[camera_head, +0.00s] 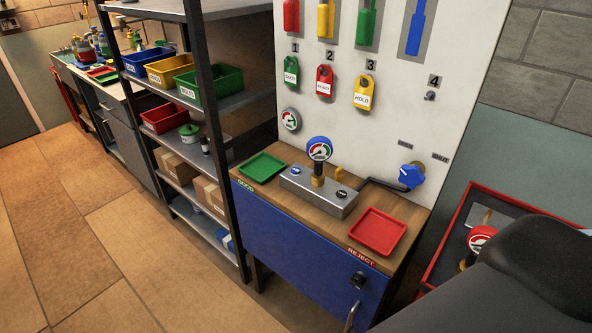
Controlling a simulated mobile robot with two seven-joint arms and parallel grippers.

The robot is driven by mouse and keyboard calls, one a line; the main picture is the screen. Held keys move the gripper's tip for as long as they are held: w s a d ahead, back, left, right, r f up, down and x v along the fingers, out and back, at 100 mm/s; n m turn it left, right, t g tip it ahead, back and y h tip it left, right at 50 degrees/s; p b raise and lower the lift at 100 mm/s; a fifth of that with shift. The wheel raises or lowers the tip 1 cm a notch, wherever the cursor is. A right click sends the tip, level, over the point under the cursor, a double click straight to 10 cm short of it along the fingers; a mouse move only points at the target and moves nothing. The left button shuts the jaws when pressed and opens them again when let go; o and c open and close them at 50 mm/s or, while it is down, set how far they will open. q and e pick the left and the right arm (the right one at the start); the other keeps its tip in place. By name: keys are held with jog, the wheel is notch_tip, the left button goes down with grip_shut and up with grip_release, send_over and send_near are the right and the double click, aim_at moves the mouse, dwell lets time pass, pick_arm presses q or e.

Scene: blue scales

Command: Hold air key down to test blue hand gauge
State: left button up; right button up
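A blue-rimmed gauge (319,149) stands upright on a brass fitting on a grey metal test block (318,192). The block sits on the wooden top of a blue cabinet (300,262). A blue star-shaped knob (411,176) is on the white panel to the right, with a dark pipe running towards the block. I cannot tell which part is the air key. Neither gripper is in view.
A green tray (262,166) lies left of the block and a red tray (377,231) right of it. A red-rimmed gauge (481,238) stands in a red-edged tray at right. My dark arm part covers the lower right. Shelves (230,103) with bins stand left; the floor is clear.

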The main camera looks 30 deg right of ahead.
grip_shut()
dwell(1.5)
